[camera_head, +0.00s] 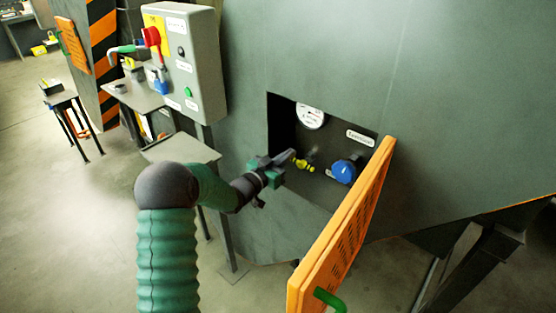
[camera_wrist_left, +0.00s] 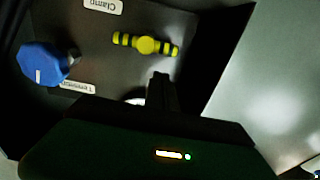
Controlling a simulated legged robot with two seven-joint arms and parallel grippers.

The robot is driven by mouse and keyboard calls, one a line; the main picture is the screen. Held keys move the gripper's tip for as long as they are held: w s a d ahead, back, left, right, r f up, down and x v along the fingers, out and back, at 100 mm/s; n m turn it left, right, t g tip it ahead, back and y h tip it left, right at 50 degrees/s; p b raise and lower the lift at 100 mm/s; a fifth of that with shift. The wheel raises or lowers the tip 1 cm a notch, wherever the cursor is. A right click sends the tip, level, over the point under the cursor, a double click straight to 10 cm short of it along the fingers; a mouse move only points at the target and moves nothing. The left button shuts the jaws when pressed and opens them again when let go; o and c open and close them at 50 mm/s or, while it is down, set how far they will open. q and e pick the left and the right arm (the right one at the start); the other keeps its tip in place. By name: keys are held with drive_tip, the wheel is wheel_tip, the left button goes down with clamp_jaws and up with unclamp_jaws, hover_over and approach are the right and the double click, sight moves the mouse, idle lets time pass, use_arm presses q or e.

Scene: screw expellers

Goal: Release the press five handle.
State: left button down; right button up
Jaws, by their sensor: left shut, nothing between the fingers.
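A yellow and black striped handle (camera_head: 303,165) sits inside a dark square recess in the grey-green machine wall. It also shows in the left wrist view (camera_wrist_left: 146,44), lying crosswise on the recess's back panel near a label that reads "Clamp" (camera_wrist_left: 100,5). My left gripper (camera_head: 289,155) is at the recess opening, just left of the handle. Its fingers (camera_wrist_left: 160,82) are shut and empty, with a visible gap in the picture between their tips and the handle. My right gripper is in neither view.
A blue knob (camera_head: 343,171) and a round white dial (camera_head: 310,117) share the recess. The open orange door (camera_head: 345,235) with a green handle (camera_head: 329,299) stands to the right of my left arm. A grey control box (camera_head: 185,65) and small tables are at left.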

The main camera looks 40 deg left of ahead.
use_arm(q)
drive_tip(key=shift+w+f, duration=0.2)
drive_tip(key=shift+f, duration=0.85)
drive_tip(key=shift+a+f, duration=0.1)
drive_tip(key=shift+f, duration=0.05)
